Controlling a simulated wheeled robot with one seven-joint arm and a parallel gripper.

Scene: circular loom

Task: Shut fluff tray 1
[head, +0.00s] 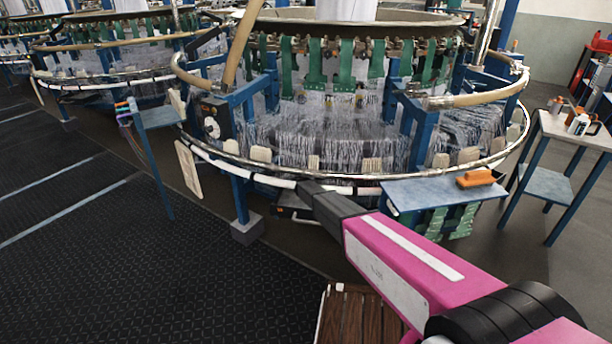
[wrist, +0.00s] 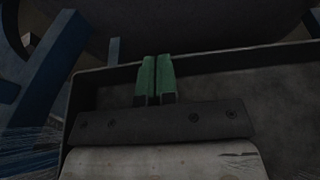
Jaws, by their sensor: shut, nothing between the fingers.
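In the wrist view, a dark grey shallow tray (wrist: 225,85) with raised rims fills the middle and right; it appears to be a fluff tray, but no number is readable. My gripper (wrist: 157,58) shows its two green fingers side by side and shut, with nothing between them. The fingers overlap the tray's far rim in the picture; I cannot tell whether they touch it. In the head view, my dark wrist end reaches under the loom's front ring. A dark box edge (head: 287,206) shows beside it, partly hidden. My fingertips are hidden there.
The circular loom (head: 330,140) stands ahead, with a pale ring rail (head: 270,180) and blue legs (head: 239,196) around my wrist. A blue-grey shelf (head: 430,194) carries an orange object (head: 476,178). A side table (head: 573,130) stands right. The dark floor (head: 120,270) at left is open.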

